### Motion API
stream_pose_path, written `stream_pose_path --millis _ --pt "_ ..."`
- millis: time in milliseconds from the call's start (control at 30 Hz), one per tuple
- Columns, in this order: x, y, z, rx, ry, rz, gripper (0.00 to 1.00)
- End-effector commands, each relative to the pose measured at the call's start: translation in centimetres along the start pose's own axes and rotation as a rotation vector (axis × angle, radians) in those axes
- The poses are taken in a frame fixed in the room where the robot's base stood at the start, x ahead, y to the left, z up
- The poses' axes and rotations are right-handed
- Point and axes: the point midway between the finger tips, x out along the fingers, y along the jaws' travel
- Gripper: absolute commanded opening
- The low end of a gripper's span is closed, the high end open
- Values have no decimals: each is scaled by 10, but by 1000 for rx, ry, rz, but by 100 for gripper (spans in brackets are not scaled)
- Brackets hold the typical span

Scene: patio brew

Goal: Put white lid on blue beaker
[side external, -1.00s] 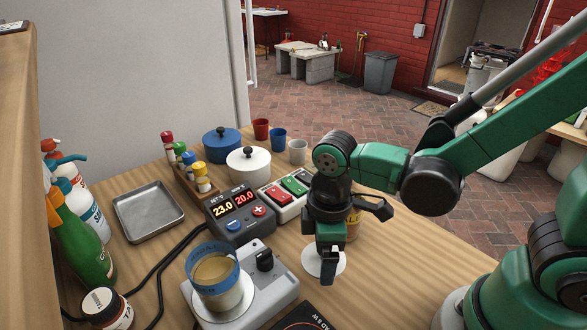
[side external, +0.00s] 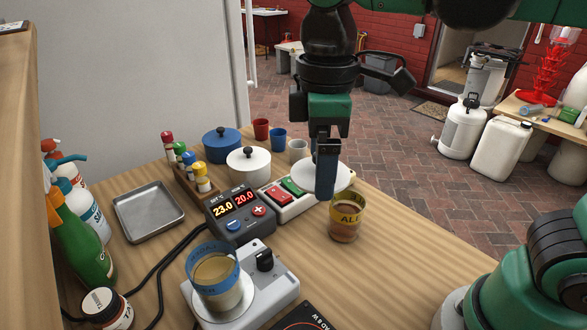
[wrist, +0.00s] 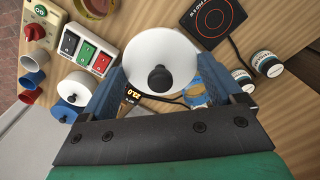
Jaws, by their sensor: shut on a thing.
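The white lid (side external: 307,181), a round disc, is held up in the air by my gripper (side external: 327,192), above and behind the yellow-banded beaker. In the wrist view the lid (wrist: 178,52) with its black knob (wrist: 157,79) sits between my two fingers. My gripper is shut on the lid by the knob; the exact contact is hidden. The blue beaker (side external: 209,282), a clear cup with a blue band and tan liquid, stands open on the grey hot plate at front left, well left of and below the lid.
The yellow-banded beaker (side external: 345,222) stands right of the hot plate (side external: 268,285). A temperature controller (side external: 240,214), a switch box (side external: 271,205), a white pot (side external: 248,170) and a blue pot (side external: 222,148) stand behind. A metal tray (side external: 148,210) lies left; bottles line the far left.

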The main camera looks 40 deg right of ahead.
Motion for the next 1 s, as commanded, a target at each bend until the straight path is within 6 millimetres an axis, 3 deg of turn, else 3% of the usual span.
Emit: stream_pose_path --millis 300,433,600,1000 --pt "-15 -30 -88 87 2 -1 38" --pt "-14 -45 -113 121 3 -2 38" --pt "-6 -55 -127 144 3 -2 38" --pt "42 -56 -128 147 3 -2 38"
